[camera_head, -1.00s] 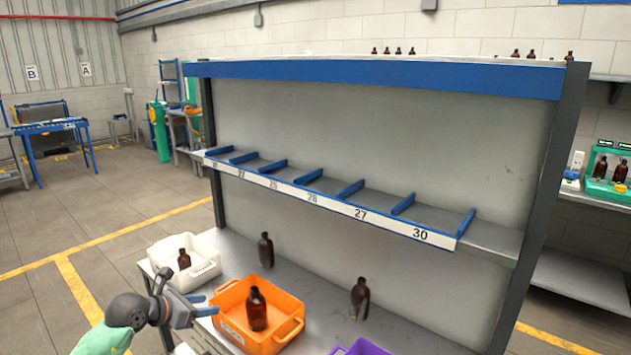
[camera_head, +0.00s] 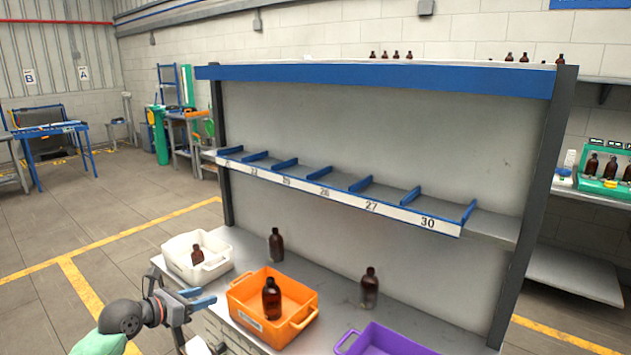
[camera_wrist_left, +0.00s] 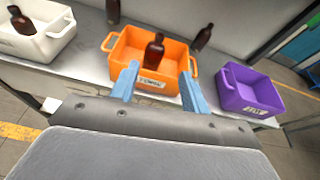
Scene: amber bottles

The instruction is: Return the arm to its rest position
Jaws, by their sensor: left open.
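My left gripper (camera_head: 198,300) is open and empty, in front of the bench at the lower left of the head view. Its blue fingers also show in the left wrist view (camera_wrist_left: 160,88), apart, pointing toward the orange bin with nothing between them. The orange bin (camera_head: 303,322) stands on the bench to the right of the gripper, with an amber bottle (camera_head: 271,298) upright in it. The wrist view also shows this bin (camera_wrist_left: 178,50) and bottle (camera_wrist_left: 154,52). My right gripper is in neither view.
A white bin (camera_head: 214,268) with an amber bottle stands left on the bench, a purple bin (camera_head: 385,338) at the right. Two amber bottles (camera_head: 276,245) (camera_head: 369,288) stand behind the bins. A numbered shelf (camera_head: 400,212) with blue dividers runs above. Floor left of the bench is clear.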

